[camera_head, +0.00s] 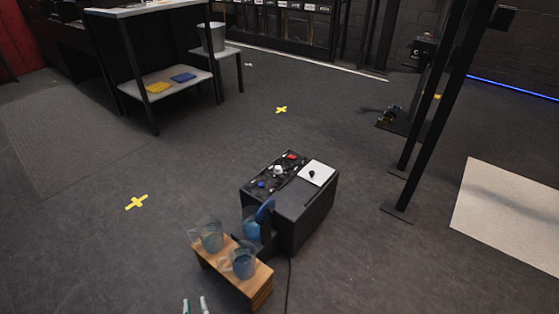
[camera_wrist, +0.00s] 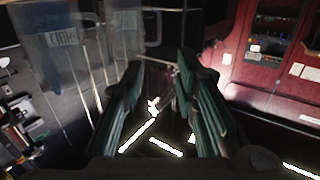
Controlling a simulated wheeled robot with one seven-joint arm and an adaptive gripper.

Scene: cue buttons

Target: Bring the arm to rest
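My gripper (camera_wrist: 162,78) is in the wrist view with its two green fingers apart and nothing visible held between them. In the head view, what look like its two fingertips (camera_head: 194,305) show at the bottom edge, in front of the wooden stand and apart from it. The rest of my arm is out of that view. A black box (camera_head: 309,215) stands on the floor near the middle, with a red button (camera_head: 291,156), a white button (camera_head: 277,170) and a blue button (camera_head: 262,184) on top.
A wooden stand (camera_head: 261,286) holds two clear pitchers (camera_head: 211,237) just beyond the fingertips. A blue item (camera_head: 252,229) sits beside the box. A white plate with a dark knob (camera_head: 317,172) is on the box. Black posts (camera_head: 436,120) stand right. Floor at left is clear.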

